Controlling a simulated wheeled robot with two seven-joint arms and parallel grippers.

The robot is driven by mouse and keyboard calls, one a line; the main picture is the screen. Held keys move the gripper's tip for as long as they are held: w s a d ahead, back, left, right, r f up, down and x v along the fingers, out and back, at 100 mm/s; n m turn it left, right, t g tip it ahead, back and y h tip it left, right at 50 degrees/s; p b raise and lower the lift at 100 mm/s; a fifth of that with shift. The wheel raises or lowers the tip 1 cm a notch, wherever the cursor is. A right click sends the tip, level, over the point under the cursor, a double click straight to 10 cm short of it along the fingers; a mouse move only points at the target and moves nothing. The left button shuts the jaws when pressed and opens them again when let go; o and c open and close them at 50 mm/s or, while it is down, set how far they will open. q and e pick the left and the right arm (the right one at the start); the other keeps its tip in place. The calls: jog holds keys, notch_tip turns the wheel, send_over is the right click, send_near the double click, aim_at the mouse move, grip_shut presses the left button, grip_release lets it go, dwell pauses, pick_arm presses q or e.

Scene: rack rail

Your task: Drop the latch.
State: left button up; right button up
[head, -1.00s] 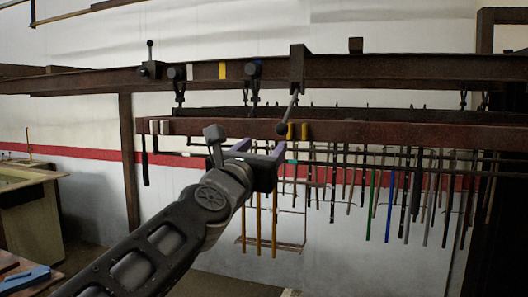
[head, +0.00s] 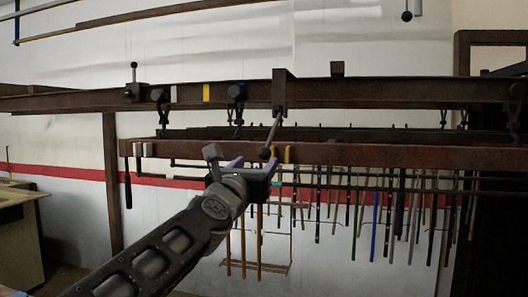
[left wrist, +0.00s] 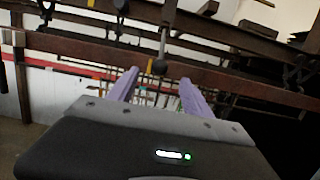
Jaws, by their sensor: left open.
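A metal lever with a dark ball knob (head: 265,153) hangs at a slant from a brown block (head: 283,93) on the upper rail (head: 400,92). Its knob sits in front of the lower rail (head: 400,156), beside yellow tabs. In the left wrist view the knob (left wrist: 160,66) shows between and just beyond the fingertips. My left gripper (head: 253,163) is open and empty, its purple fingers pointing toward the knob from below. I cannot tell whether they touch it. Another lever with a black ball (head: 134,66) stands upright at the left of the upper rail. My right gripper is out of view.
Two dark roller hangers (head: 237,92) sit on the upper rail left of the slanted lever. Many thin rods (head: 374,222) hang behind and below the lower rail. A bench (head: 18,195) stands at the far left.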

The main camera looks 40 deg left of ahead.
aim_at(263, 155)
pick_arm(q)
jog(key=p+x, duration=0.2)
jog(key=x, duration=0.5)
jog(key=shift+r, duration=0.15)
jog(key=shift+w+a+p, duration=0.2)
jog(key=shift+w+p, duration=0.2)
jog(key=shift+w, duration=0.2)
jog(key=c, duration=1.1)
